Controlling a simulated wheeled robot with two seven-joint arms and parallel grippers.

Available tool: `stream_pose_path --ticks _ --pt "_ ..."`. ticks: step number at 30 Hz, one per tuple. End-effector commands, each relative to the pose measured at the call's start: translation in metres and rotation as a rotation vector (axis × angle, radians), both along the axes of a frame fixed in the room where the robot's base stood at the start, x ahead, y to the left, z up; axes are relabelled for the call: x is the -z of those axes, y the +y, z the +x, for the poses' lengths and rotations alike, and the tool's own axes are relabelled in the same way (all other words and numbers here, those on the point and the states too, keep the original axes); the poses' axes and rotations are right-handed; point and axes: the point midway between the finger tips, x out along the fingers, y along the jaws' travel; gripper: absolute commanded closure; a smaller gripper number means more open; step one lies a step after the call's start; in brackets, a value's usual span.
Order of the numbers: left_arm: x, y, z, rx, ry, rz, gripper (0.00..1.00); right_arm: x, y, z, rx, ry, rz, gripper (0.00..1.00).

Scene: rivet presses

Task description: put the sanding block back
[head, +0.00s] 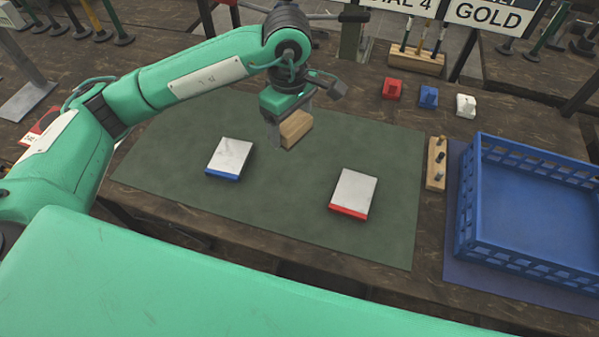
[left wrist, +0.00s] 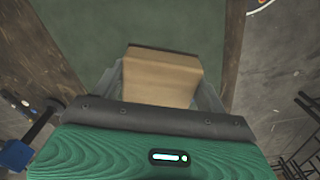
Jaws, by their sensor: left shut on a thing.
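The sanding block (head: 296,128) is a tan wooden block with a darker edge. My left gripper (head: 284,126) is shut on it and holds it over the back part of the green mat (head: 280,220). In the left wrist view the block (left wrist: 162,76) sits between the fingers of my left gripper (left wrist: 165,90), its dark edge away from the palm. I cannot tell exactly how high the block is above the mat. My right gripper is not in view.
On the mat lie a blue-edged plate (head: 231,157) and a red-edged plate (head: 353,192). A wooden peg holder (head: 436,165) and a blue crate (head: 470,235) stand to the right. Red (head: 392,89), blue (head: 428,97) and white (head: 466,105) pieces sit behind, near a tool rack (head: 417,60).

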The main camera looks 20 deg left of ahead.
Motion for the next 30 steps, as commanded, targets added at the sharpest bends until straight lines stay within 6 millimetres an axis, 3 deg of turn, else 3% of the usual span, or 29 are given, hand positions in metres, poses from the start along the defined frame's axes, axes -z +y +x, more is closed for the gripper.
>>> stream_pose_path --ticks 12,30 --pt "0.107 0.001 -0.001 -0.001 0.006 0.001 0.51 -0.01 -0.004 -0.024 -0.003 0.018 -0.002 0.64" --pt "0.172 0.001 0.0 0.0 0.002 0.001 0.51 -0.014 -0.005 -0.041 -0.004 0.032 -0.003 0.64"
